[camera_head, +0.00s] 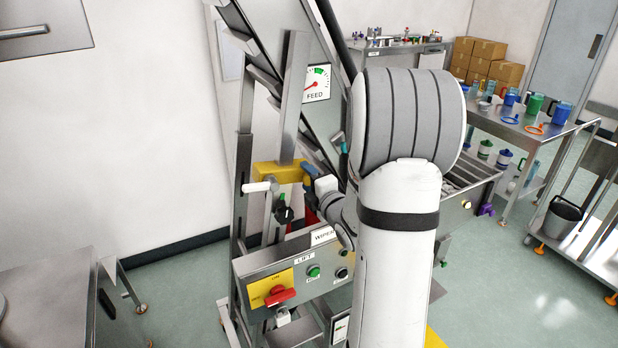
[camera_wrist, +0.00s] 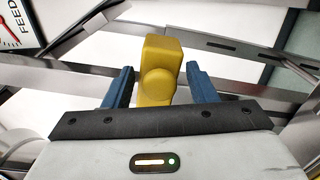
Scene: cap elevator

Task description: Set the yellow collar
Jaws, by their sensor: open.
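The yellow collar (camera_head: 268,171) is a block around an upright metal bar on the frame, above the control panel. A pale-ended handle sticks out at its left. In the wrist view the yellow collar (camera_wrist: 164,54) stands between the two blue fingers, with a rounded knob facing me. My gripper (camera_wrist: 159,72) is open, with a finger on either side of the collar and visible gaps. In the head view my gripper (camera_head: 309,172) is at the collar's right side, partly hidden by my arm.
The control panel (camera_head: 310,258) below has a red switch (camera_head: 280,295) on a yellow plate and a green button. A FEED dial (camera_head: 316,84) is behind. Slanted metal rails surround the collar. A table with mugs (camera_head: 533,128) stands right. My arm hides the middle.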

